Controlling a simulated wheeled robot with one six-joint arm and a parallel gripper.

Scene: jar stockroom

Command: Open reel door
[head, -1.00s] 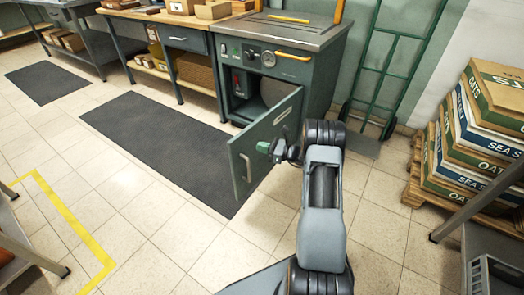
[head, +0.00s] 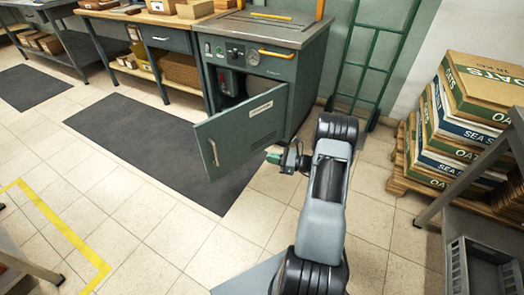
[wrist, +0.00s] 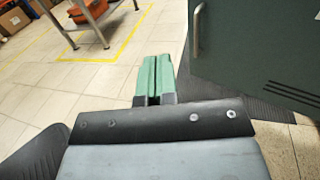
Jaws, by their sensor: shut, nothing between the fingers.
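The reel door (head: 243,127) is a dark green-grey panel on the front of the machine cabinet (head: 262,62). It stands partly open, swung out toward me, with a pale vertical handle (head: 214,152) near its free edge. Part of the cabinet's dark interior shows behind it. My gripper (head: 274,157) is by the door's lower right, in front of its outer face and apart from the handle. In the wrist view its green fingers (wrist: 153,75) are together and empty. The door (wrist: 262,45) and its handle (wrist: 198,30) show there at upper right.
A dark floor mat (head: 150,145) lies in front of the cabinet and bench. A green hand truck (head: 367,60) leans on the wall. Stacked boxes (head: 470,110) stand on a pallet at right, with a grey shelf (head: 470,190) nearer.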

